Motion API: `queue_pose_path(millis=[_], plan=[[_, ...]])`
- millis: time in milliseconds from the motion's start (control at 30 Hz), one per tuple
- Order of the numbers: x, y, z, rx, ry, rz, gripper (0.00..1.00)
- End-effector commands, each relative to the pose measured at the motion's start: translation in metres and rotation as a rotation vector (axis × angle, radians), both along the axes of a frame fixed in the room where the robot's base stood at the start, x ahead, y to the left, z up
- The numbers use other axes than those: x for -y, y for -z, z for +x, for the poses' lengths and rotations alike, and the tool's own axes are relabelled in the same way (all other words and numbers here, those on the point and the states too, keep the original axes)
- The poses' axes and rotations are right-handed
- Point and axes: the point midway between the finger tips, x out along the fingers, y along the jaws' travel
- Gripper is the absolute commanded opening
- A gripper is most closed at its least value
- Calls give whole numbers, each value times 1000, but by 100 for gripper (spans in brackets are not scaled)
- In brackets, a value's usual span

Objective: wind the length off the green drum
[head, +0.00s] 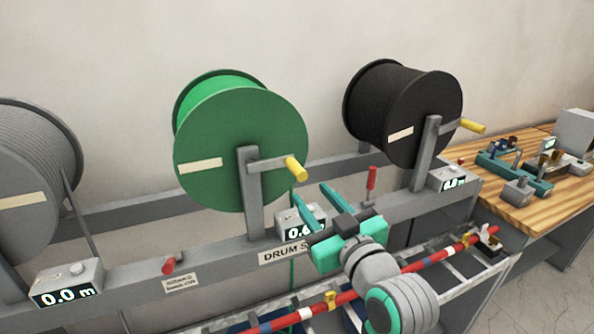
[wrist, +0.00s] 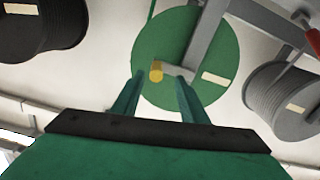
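The green drum (head: 235,140) stands on the rack in the middle of the head view, with a pale label on its face. Its crank (head: 268,164) points right and ends in a yellow knob (head: 296,168). My gripper (head: 309,194) is open and empty just below and right of the knob. In the wrist view, which looks upside down, the knob (wrist: 156,72) appears between the fingertips (wrist: 160,77), with gaps at both sides; whether it lies within their reach I cannot tell. The green drum's counter (head: 300,232) is partly hidden by my gripper and seems to read 0.6.
A grey drum (head: 25,170) with a counter (head: 66,290) reading 0.0 m stands left. A black drum (head: 395,110) with a yellow-knobbed crank stands right. A red striped bar (head: 400,272) runs below. A wooden bench (head: 560,185) is right.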

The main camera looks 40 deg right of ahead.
Motion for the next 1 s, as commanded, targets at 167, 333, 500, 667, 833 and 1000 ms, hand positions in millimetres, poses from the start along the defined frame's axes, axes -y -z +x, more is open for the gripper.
queue_pose_path(millis=[167,333,500,667,833,1000], plan=[[4,-11,-2,-6,0,-21,39],[7,-11,16,-7,-3,-20,39],[14,-10,45,-8,-2,-20,39],[21,-11,71,-6,-2,-20,39],[26,-10,91,-7,-1,-19,39],[28,-10,100,-7,-1,-20,39]])
